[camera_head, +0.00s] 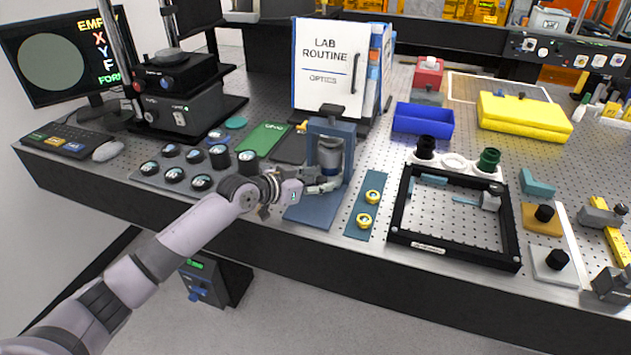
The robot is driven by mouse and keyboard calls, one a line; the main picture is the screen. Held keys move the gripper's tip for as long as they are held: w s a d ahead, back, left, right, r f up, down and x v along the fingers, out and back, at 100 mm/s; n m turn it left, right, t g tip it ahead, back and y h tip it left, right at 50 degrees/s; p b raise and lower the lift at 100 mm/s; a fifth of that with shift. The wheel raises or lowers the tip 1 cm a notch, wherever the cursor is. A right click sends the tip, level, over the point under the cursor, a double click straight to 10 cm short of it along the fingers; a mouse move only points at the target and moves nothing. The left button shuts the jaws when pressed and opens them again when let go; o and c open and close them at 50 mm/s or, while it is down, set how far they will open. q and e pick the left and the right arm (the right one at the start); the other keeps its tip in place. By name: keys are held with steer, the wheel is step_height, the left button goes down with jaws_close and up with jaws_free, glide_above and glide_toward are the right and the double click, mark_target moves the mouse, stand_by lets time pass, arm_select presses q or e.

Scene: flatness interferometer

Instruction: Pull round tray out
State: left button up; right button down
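I cannot single out the round tray with certainty. A black instrument (182,98) stands at the back left, with a small round dark piece (170,57) on its upper box. My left arm reaches in from the lower left. My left gripper (325,183) is at the front of a blue upright stand (331,128), close below a grey-blue cylinder (330,157) in it. Whether the fingers touch the stand or cylinder, and how far they are apart, is too small to tell. My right gripper is out of view.
Several dark round pieces (174,174) sit on a rack left of my gripper. A binder (326,66) stands behind the blue stand. A blue strip with gold rings (365,207) and a black frame (455,255) lie to the right. A monitor (50,62) is far left.

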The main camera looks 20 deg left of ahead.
arm_select(q)
jaws_close()
stand_by(0.3)
stand_by(0.4)
